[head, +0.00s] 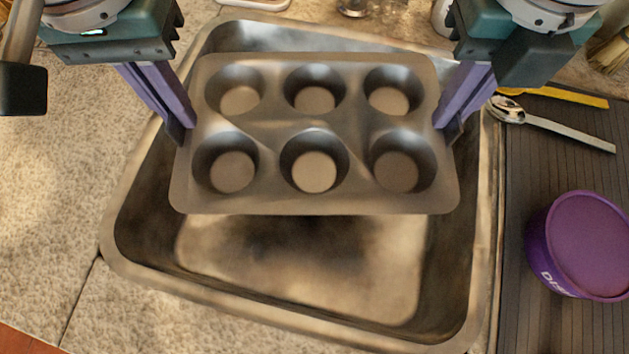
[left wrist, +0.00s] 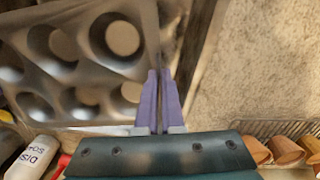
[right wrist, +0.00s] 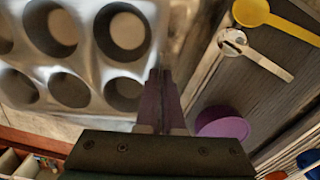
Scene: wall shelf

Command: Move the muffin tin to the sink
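The grey metal muffin tin (head: 312,128), with several empty cups, is over the basin of the metal sink (head: 300,265), towards its back half. It hides that part of the basin, and the front of the basin floor shows bare. My left gripper (head: 184,128) is shut on the tin's left rim, and my right gripper (head: 449,126) is shut on its right rim. The fingers are close together at the tin's edge in the left wrist view (left wrist: 159,102) and right wrist view (right wrist: 161,100). The tin looks roughly level. Its exact height above the sink floor is unclear.
To the right of the sink, a dark ribbed mat (head: 545,175) holds a purple tub (head: 585,245), a metal spoon (head: 555,128) and a yellow utensil (head: 565,97). The speckled counter (head: 60,200) left of the sink is clear.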

